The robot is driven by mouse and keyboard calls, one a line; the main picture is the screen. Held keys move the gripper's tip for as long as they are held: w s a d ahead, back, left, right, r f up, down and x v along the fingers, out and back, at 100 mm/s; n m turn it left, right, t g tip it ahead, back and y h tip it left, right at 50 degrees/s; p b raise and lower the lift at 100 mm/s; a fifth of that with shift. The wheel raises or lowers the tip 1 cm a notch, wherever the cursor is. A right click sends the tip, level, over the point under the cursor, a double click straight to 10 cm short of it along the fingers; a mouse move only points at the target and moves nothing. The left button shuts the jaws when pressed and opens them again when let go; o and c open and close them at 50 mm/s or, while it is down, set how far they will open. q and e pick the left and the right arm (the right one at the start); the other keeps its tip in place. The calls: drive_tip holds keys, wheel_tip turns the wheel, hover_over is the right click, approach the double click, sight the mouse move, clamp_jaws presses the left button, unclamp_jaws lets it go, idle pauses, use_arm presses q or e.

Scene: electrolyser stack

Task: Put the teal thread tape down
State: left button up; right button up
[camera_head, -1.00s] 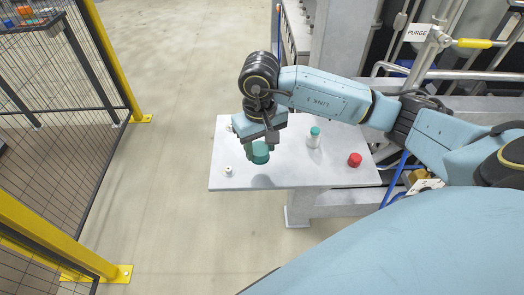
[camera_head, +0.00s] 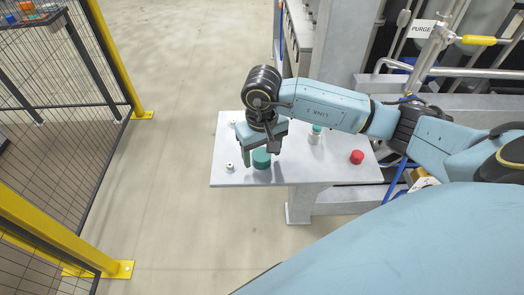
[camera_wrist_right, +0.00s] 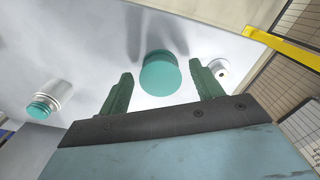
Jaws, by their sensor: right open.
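The teal thread tape (camera_head: 262,158) is a short teal cylinder standing on the pale table (camera_head: 300,176), towards its front left. In the right wrist view the tape (camera_wrist_right: 161,74) lies between and just beyond the two green fingers, with a gap on each side. My right gripper (camera_head: 259,157) is open around or just behind the tape; its wrist view (camera_wrist_right: 163,88) shows the fingers apart and empty. My left gripper is not in view.
A red cap-like object (camera_head: 357,157) lies further right. A small white fitting (camera_head: 230,167) sits left of the tape. The table's front middle is clear.

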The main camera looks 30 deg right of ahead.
sight(262, 155)
drive_tip(key=shift+r, duration=0.1)
wheel_tip(262, 155, up, 12)
idle(0.5)
